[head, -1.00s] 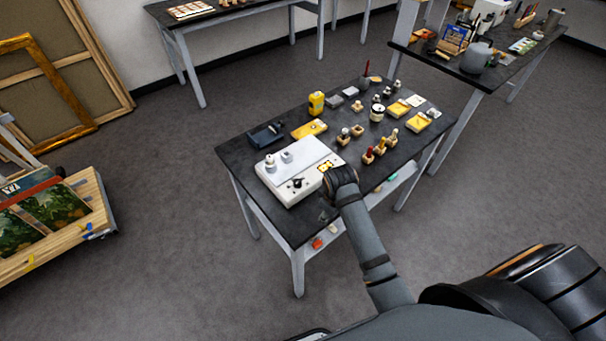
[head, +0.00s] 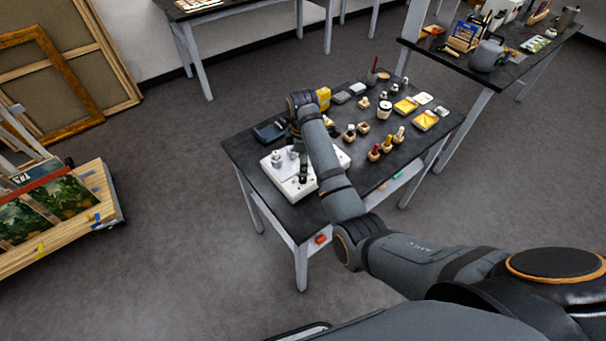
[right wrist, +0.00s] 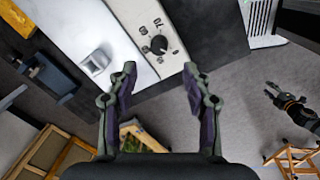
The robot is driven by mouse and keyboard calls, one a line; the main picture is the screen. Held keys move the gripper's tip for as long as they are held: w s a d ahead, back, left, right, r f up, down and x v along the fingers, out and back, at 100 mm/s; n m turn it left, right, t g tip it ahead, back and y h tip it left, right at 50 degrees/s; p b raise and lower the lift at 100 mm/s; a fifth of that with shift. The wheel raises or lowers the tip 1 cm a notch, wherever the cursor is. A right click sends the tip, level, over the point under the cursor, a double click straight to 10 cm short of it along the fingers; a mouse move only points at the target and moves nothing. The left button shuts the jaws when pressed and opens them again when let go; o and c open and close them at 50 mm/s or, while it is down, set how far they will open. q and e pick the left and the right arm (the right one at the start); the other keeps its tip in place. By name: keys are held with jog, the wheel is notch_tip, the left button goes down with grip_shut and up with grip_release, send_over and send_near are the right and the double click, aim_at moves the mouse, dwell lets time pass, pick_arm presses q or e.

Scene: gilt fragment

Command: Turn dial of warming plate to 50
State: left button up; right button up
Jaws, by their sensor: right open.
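The white warming plate (head: 342,158) sits at the near left of the dark table, partly hidden by my right arm in the head view. In the right wrist view, its black dial (right wrist: 158,44) is on the pale front panel (right wrist: 171,65) with printed numbers around it, 70 and 60 among them. I cannot tell exactly where the pointer stands. My right gripper (right wrist: 160,72) is open and empty, its two fingers apart on either side below the dial, not touching it. A dark gripper, apparently my left (right wrist: 285,100), shows at the right of the wrist view, away from the plate; its jaws are too small to read.
Small wooden holders (head: 375,152) and jars crowd the right of the table (head: 240,150). Floor in front is clear.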

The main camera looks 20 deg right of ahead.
aim_at(303, 177)
jog(key=f, duration=0.5)
jog(key=f+p, duration=0.1)
jog(key=f, duration=0.2)
jog(key=shift+w+f, duration=0.15)
jog(key=shift+w, duration=0.15)
grip_shut()
